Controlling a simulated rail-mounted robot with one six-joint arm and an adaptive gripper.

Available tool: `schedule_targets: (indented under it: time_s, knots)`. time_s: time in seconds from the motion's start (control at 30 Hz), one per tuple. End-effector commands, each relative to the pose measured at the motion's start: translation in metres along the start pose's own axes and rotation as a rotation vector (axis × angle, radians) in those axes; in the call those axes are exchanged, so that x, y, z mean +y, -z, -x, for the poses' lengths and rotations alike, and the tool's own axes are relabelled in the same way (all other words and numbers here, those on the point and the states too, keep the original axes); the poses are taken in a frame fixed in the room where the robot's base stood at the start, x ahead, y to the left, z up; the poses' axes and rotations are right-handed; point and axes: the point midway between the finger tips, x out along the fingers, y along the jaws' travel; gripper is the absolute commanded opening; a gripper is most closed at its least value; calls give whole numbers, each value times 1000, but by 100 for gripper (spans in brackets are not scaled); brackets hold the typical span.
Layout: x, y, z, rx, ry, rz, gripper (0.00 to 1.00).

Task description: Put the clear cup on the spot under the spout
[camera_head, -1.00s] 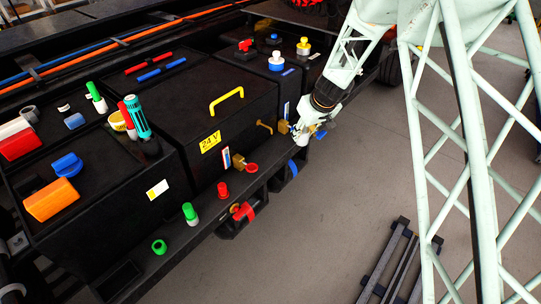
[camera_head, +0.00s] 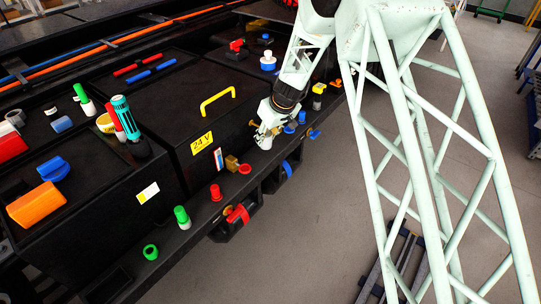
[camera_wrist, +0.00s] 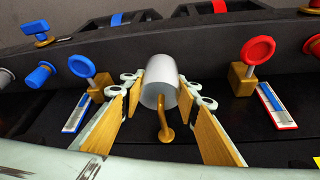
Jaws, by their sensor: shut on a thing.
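The clear cup (camera_wrist: 158,74) shows as a pale grey-white cylinder between the fingertips of my gripper (camera_wrist: 160,88) in the wrist view. My gripper is shut on it, with a finger on either side. A brass spout (camera_wrist: 165,122) comes out from the black box, and its end overlaps the near end of the cup in this view. I cannot tell whether they touch. In the head view my gripper (camera_head: 268,128) is by the box front above the ledge, with the cup (camera_head: 264,141) at its tip. The spot under the spout is hidden.
A blue knob (camera_wrist: 39,75) stands farther left. Open floor lies right.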

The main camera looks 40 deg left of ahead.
Motion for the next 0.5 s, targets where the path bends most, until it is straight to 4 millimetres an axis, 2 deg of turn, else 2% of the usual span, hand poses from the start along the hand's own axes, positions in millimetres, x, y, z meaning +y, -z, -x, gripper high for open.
schedule_targets:
  time_s: [0.2, 0.5]
  knots:
    - [-13, 9, 1, -4, 15, 22, 18]
    - [-14, 10, 2, -5, 16, 24, 18]
